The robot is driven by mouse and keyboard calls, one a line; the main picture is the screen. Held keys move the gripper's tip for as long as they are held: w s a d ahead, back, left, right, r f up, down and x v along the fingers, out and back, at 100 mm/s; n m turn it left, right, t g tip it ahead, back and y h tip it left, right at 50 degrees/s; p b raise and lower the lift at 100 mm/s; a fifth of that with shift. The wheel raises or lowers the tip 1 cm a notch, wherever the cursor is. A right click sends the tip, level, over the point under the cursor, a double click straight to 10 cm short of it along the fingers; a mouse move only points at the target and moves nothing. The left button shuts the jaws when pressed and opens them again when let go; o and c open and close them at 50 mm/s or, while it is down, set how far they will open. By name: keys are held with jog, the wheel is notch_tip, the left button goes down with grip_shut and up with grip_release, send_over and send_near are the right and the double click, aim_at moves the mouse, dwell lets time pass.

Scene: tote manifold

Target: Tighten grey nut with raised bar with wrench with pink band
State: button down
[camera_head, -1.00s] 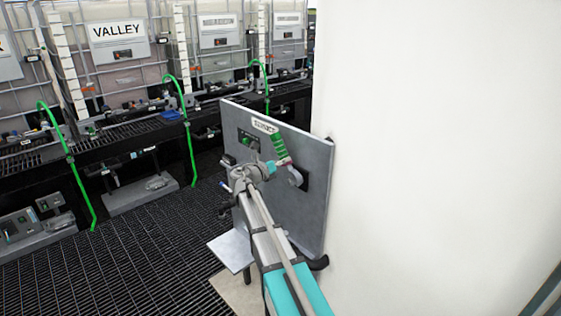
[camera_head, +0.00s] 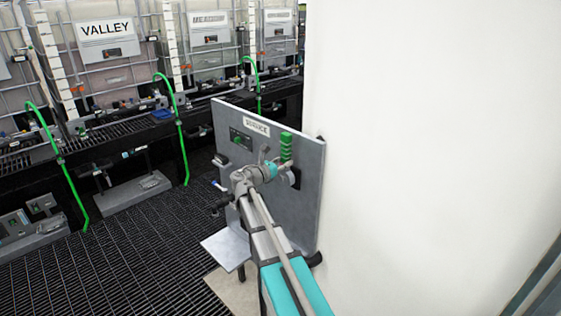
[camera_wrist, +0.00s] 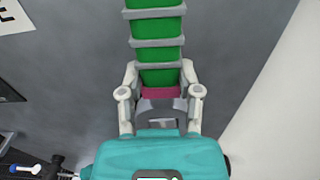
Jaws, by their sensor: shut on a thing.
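The wrench has a green handle (camera_wrist: 157,50) with grey rings and a pink band (camera_wrist: 160,93). My gripper (camera_wrist: 160,98) is shut on it around the pink band. In the head view the green handle (camera_head: 286,146) stands about upright in front of the grey board, with my gripper (camera_head: 277,172) at its lower end. A grey round part (camera_head: 293,178) on a dark plate shows just right of my gripper. I cannot tell whether it is the nut with the raised bar, or whether the wrench is seated on it. The wrench head is largely hidden.
The upright grey board (camera_head: 228,117) carries a label (camera_head: 256,127) and a small dark panel (camera_head: 240,139) with a green part. A white wall (camera_head: 430,150) is close on the right. Racks with green hoses (camera_head: 182,120) stand behind at left; dark grating floor (camera_head: 130,245) is open.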

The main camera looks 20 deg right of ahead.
jog(key=shift+s+d+m, duration=0.1)
jog(key=shift+s+m, duration=0.2)
jog(key=shift+m, duration=0.2)
jog(key=shift+s, duration=0.1)
jog(key=v, duration=0.7)
dwell(0.8)
dwell(0.3)
jog(key=shift+f+b, duration=2.05)
jog(key=shift+b, duration=0.05)
